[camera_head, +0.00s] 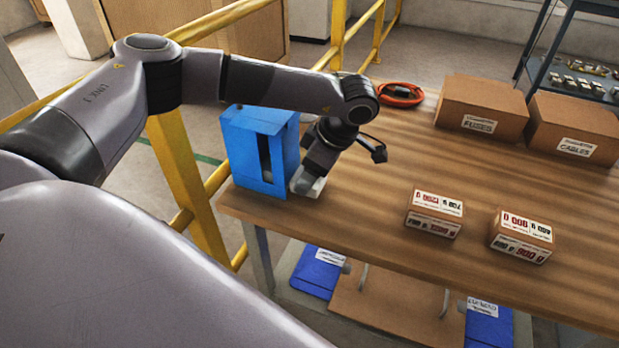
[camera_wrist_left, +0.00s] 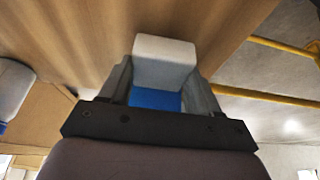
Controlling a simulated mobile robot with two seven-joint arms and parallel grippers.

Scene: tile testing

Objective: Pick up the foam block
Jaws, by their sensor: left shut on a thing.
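The foam block appears to be the pale grey-white block (camera_wrist_left: 165,62) between the two fingers of my left gripper (camera_wrist_left: 160,88) in the left wrist view. A blue patch shows just below its pale face; I cannot tell whether it belongs to the block. In the head view my left gripper (camera_head: 306,184) points down at the table's left end, shut on the block. Only a small white part of the block (camera_head: 318,188) shows there, beside the fingers. Whether it touches the tabletop is unclear. My right gripper is not in view.
A blue upright holder (camera_head: 240,160) with a slot stands right beside my left gripper. Two small labelled boxes (camera_head: 435,213) (camera_head: 522,236) and two large cartons (camera_head: 482,106) (camera_head: 575,131) stand on the wooden table (camera_head: 370,165). An orange cable coil (camera_head: 402,95) lies behind. Yellow railings (camera_head: 180,175) run along the left.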

